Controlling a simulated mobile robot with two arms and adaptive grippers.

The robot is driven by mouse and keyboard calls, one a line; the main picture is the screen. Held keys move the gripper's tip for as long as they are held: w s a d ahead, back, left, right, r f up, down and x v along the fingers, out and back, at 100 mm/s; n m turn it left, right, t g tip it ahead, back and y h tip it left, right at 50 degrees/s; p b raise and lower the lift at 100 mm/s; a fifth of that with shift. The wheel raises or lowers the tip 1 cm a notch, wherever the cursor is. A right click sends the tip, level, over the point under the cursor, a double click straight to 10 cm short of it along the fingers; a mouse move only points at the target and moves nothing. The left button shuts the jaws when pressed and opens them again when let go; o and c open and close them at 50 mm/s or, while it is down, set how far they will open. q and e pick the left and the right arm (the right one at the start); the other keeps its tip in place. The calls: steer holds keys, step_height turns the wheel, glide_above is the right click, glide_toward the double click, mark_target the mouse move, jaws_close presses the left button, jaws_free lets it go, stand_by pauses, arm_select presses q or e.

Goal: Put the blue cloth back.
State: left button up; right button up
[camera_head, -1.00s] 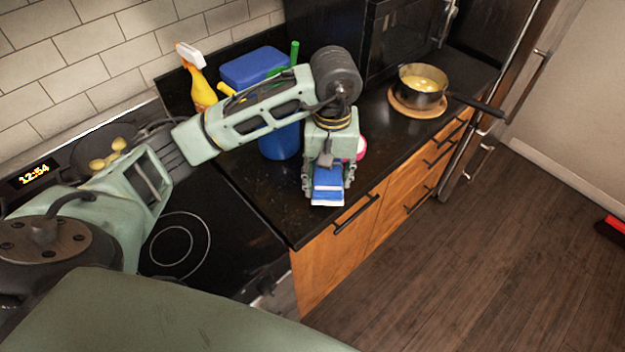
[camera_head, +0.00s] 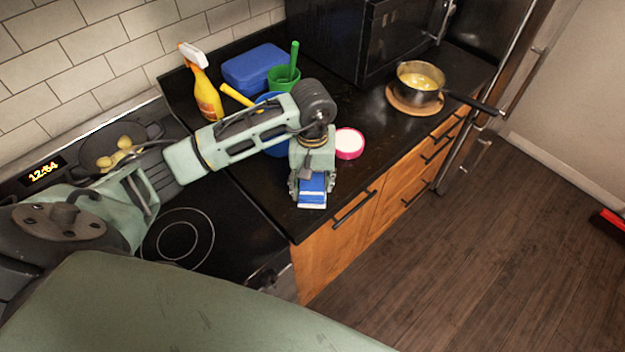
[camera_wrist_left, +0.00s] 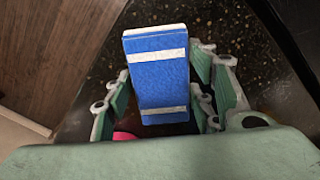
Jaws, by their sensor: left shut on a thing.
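The blue cloth (camera_head: 312,186), folded and with white stripes, is between the fingers of my left gripper (camera_head: 311,192), near the front edge of the black counter. In the left wrist view the cloth (camera_wrist_left: 160,75) sticks out past the fingers of the gripper (camera_wrist_left: 163,100), which is shut on it. The counter shows below and beside the cloth. I cannot tell whether the cloth touches the counter. My right gripper is not in view.
A pink-rimmed white container (camera_head: 349,144) stands right of the gripper. Behind the arm are a blue box (camera_head: 254,68), a green cup (camera_head: 284,80) and a yellow spray bottle (camera_head: 204,95). A pot (camera_head: 420,80) stands on a wooden board at the right. The stove (camera_head: 190,245) is at left.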

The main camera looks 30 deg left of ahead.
mark_target(312, 182)
arm_select(q)
steer(key=o, duration=1.1)
steer(key=shift+o, duration=0.2)
steer(key=shift+r, duration=0.4)
step_height(312, 182, up, 11)
steer(key=b, duration=0.3)
steer(key=shift+r+b, duration=0.2)
steer(key=shift+b, duration=0.1)
